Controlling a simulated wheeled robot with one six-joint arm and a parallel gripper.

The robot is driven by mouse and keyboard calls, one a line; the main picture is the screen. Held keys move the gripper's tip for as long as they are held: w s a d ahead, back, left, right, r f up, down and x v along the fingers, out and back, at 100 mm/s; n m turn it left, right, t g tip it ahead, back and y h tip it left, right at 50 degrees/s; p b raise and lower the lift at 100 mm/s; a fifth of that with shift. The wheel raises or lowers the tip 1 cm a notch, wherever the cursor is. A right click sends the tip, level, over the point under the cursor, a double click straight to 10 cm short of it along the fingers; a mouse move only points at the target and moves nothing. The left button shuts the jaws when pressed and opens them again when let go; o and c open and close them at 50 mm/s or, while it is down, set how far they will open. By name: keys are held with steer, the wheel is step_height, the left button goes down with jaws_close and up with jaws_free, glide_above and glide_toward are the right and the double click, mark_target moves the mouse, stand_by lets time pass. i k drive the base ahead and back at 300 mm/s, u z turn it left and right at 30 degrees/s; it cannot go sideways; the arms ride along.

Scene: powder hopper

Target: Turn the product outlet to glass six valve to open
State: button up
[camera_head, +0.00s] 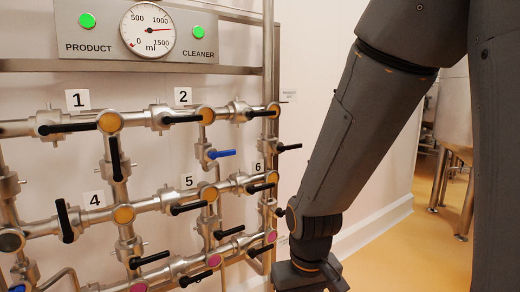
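The number 6 label (258,167) is on the wall at the right end of the pipe rack. Just below it, a black valve handle (260,188) lies nearly level, beside a yellow round sight glass (272,177). Another black handle (289,148) sticks out to the right above the label, and a further one (281,211) is lower on the right-hand pipe. I cannot tell which of these is the product outlet valve. My arm comes down right of the rack. Its lowest visible part is at the bottom edge, and my gripper's fingers are out of the picture.
Pink sight glasses (214,260) are low down. Open yellow floor (400,258) and steel tank legs are at right.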

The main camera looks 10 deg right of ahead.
mark_target(282, 148)
steer(key=u, duration=1.45)
steer(key=i, duration=1.1)
steer(key=z, duration=1.35)
